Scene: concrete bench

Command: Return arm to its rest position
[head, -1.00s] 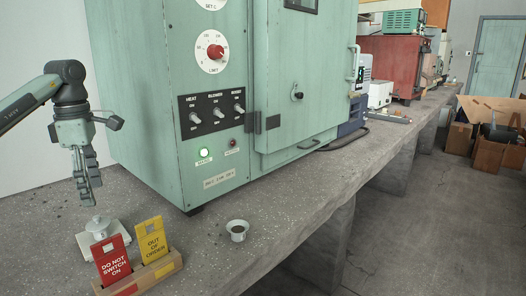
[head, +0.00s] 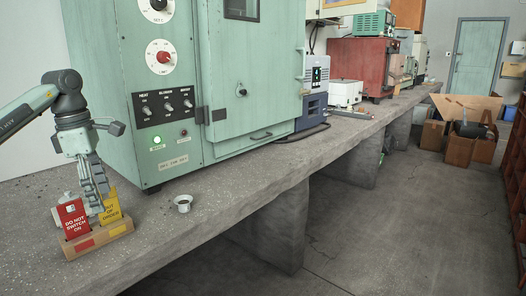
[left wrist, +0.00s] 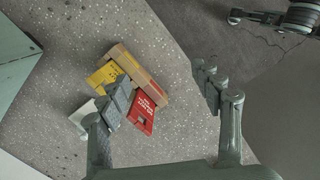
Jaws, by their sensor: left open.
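My left gripper (head: 98,203) hangs fingers-down at the left of the head view, open and empty. Its fingers overlap the yellow "out of order" tag (head: 112,209) in the picture. The red "do not switch on" tag (head: 73,216) stands beside the yellow one in a wooden holder (head: 100,240). The left finger partly covers both tags in the left wrist view. My right gripper is not seen.
A green oven cabinet (head: 185,148) stands behind the tags on the concrete bench (head: 225,195). A small metal cup (head: 183,204) stands to the right of the holder. A white object (head: 58,212) is mostly hidden behind the red tag.

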